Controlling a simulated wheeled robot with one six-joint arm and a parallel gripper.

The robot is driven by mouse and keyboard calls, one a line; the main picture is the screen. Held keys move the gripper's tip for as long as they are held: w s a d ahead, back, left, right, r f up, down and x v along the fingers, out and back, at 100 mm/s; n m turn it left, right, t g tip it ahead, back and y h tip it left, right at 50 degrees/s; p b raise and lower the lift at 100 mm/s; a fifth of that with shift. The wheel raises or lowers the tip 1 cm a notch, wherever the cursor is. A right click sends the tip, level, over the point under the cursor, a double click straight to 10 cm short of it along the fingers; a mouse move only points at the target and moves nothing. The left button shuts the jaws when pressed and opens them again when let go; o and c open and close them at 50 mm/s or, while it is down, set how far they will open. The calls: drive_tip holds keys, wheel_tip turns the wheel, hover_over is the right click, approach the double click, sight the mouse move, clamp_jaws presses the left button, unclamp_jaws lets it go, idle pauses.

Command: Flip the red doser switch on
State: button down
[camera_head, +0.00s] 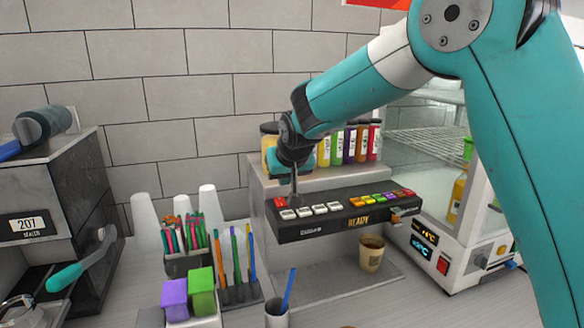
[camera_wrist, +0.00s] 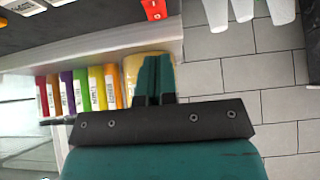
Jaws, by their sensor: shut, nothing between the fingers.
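The red doser switch (camera_head: 281,202) sits at the left end of the dark doser panel (camera_head: 330,228), beside a row of white keys. It also shows at the top edge of the wrist view (camera_wrist: 154,9). My gripper (camera_head: 294,198) points down at the panel's left end, just right of the red switch in the head view. Its fingers (camera_wrist: 154,62) are shut and empty. I cannot tell whether the fingertips touch the panel. The switch's setting is too small to read.
Bottles of coloured syrup (camera_head: 350,142) stand on the shelf behind the panel. A paper cup (camera_head: 371,252) stands below it. Straws and stirrers (camera_head: 236,262) stand at the left. A glass-sided cabinet (camera_head: 445,215) is at the right, and a sealer (camera_head: 45,200) at the far left.

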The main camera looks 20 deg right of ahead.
drive_tip(key=s+r+b, duration=0.3)
drive_tip(key=s+r, duration=0.1)
drive_tip(key=s, duration=0.2)
drive_tip(key=shift+s+r, duration=0.25)
drive_tip(key=shift+r, duration=0.05)
